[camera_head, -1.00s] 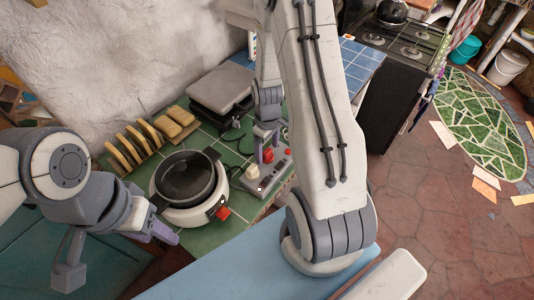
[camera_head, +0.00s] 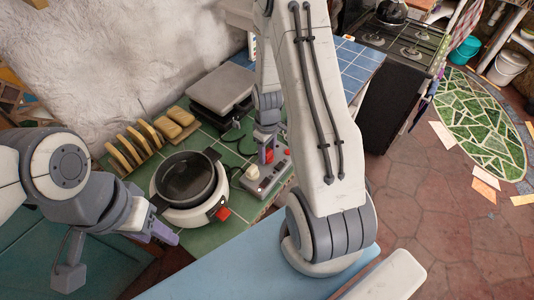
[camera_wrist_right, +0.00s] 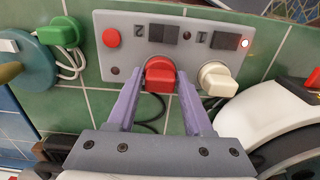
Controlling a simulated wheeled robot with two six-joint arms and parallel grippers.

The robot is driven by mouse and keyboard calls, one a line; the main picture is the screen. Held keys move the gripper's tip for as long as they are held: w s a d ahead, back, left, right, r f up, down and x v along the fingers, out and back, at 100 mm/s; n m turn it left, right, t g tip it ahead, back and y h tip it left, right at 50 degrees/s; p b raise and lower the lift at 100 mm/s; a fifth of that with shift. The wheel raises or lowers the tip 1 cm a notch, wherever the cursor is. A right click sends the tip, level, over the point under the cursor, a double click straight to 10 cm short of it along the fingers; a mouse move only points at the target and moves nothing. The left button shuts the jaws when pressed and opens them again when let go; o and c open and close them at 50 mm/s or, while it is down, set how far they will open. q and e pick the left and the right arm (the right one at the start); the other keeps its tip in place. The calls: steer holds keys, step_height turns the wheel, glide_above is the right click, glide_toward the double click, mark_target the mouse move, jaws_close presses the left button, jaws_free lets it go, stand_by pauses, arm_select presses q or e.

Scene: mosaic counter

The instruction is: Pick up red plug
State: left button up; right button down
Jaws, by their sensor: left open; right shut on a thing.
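The red plug (camera_wrist_right: 160,72) is at the grey power strip (camera_wrist_right: 131,55), between the strip's lower edge and my wrist in the right wrist view. My right gripper (camera_wrist_right: 160,84) is shut on it, with one purple finger on each side. I cannot tell whether the plug is still seated. In the head view my right gripper (camera_head: 266,153) is over the strip (camera_head: 268,180), partly hidden by its own arm. A white plug (camera_wrist_right: 217,79) sits beside the red one. My left gripper (camera_head: 160,232) is open and empty at the lower left.
A white cooker with a dark pot (camera_head: 186,178) stands left of the strip. Bread slices in a rack (camera_head: 138,143) and a grey appliance (camera_head: 220,88) are behind. A green plug (camera_wrist_right: 62,32) and cables lie near the strip. A blue surface (camera_head: 230,270) is in front.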

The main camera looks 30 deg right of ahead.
mark_target(267, 151)
steer(key=shift+r, duration=0.6)
step_height(267, 151, up, 2)
steer(key=shift+w+r+b, duration=0.1)
steer(key=shift+r+b, duration=0.05)
steer(key=shift+b, duration=0.5)
steer(key=s+d+r+b, duration=0.2)
steer(key=s+d+r, duration=0.5)
steer(key=s+d, duration=0.1)
steer(key=shift+s+d+r+b, duration=0.15)
steer(key=shift+s+b, duration=0.05)
steer(key=shift+b, duration=0.1)
